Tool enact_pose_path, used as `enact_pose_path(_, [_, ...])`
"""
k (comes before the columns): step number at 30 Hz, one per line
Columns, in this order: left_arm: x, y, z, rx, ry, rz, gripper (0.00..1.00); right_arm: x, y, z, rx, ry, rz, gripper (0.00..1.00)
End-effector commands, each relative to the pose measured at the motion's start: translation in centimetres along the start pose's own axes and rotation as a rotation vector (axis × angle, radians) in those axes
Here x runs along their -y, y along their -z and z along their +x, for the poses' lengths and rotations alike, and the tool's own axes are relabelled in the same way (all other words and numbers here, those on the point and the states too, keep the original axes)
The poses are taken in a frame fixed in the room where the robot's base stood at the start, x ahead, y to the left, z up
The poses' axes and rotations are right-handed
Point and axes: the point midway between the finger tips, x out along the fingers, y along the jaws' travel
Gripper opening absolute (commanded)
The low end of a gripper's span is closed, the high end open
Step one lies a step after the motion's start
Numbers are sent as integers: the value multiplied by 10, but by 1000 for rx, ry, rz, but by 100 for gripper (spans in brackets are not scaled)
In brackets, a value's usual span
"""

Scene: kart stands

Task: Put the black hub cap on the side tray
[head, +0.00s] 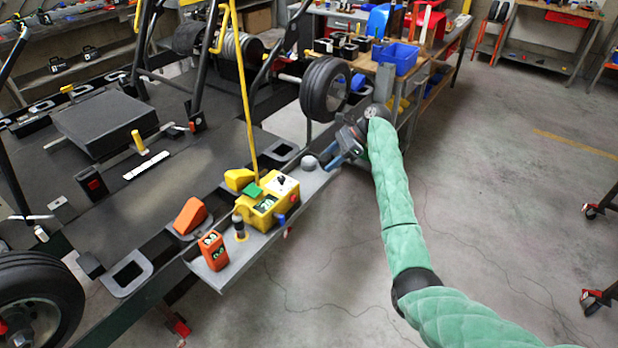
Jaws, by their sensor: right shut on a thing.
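The side tray (222,278) is a long grey ledge along the near side of the kart stand. I cannot tell whether the piece touches the tray, and the grip is partly hidden by the fingers. My left gripper is out of view.
On the tray stand a yellow box (262,209) with a display, an orange device (213,251) and a dark-topped peg (240,227). A kart wheel (325,89) is just behind my right gripper. A blue bin (396,58) sits on the workbench.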

Motion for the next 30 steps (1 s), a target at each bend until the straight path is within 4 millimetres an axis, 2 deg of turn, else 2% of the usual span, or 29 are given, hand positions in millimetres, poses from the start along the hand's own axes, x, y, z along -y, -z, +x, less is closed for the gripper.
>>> enact_pose_path(9, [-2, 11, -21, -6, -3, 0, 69, 60, -53, 11, 265, 243, 181, 21])
enact_pose_path(12, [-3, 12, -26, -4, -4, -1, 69, 76, -71, 15, 327, 298, 209, 21])
enact_pose_path(16, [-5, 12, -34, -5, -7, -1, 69, 87, -84, 18, 368, 334, 223, 21])
enact_pose_path(19, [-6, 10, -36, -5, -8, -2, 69, 85, -85, 21, 377, 342, 227, 21])
enact_pose_path(22, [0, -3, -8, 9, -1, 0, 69, 74, -81, 26, 377, 343, 227, 21])
enact_pose_path(30, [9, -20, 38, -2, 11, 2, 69, 34, -67, 44, 375, 341, 227, 21])
